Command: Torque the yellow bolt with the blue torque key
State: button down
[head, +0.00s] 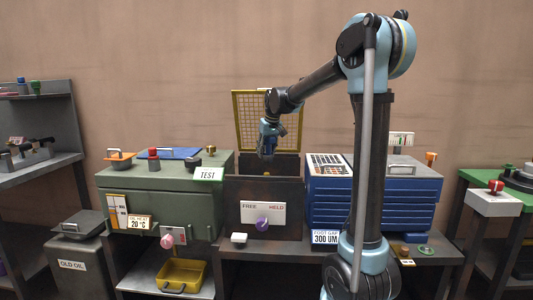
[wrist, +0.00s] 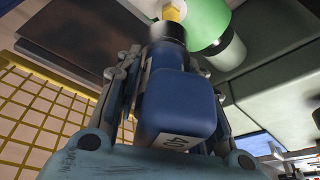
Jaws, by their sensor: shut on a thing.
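My gripper (head: 267,140) hangs over the open dark box (head: 262,191) in the middle of the head view. In the wrist view my gripper (wrist: 168,62) is shut on the blue torque key (wrist: 175,103), with a finger on either side of its blue body. The key has a dark round socket end with a pale ring, and a pale label with dark marks. The yellow bolt (wrist: 172,11) shows just beyond the socket end, beside a green rounded part (wrist: 207,18). I cannot tell whether socket and bolt touch.
A yellow mesh guard (head: 250,118) stands raised behind the box. The box front has a FREE/HELD plate with a purple knob (head: 262,224). A green cabinet (head: 155,195) stands close on the left, a blue drawer unit (head: 328,205) on the right.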

jog(key=shift+f, duration=0.1)
jog(key=shift+s+a+f, duration=0.1)
jog(key=shift+s+f, duration=0.05)
jog(key=shift+f, duration=1.45)
jog(key=shift+s+f, duration=0.1)
jog(key=shift+f, duration=1.45)
jog(key=shift+m+h, duration=0.4)
jog(key=shift+m, duration=0.6)
jog(key=shift+w+d+m+h, duration=0.15)
jog(key=shift+m+h, duration=0.25)
jog(key=shift+m, duration=0.6)
jog(key=shift+d, duration=0.1)
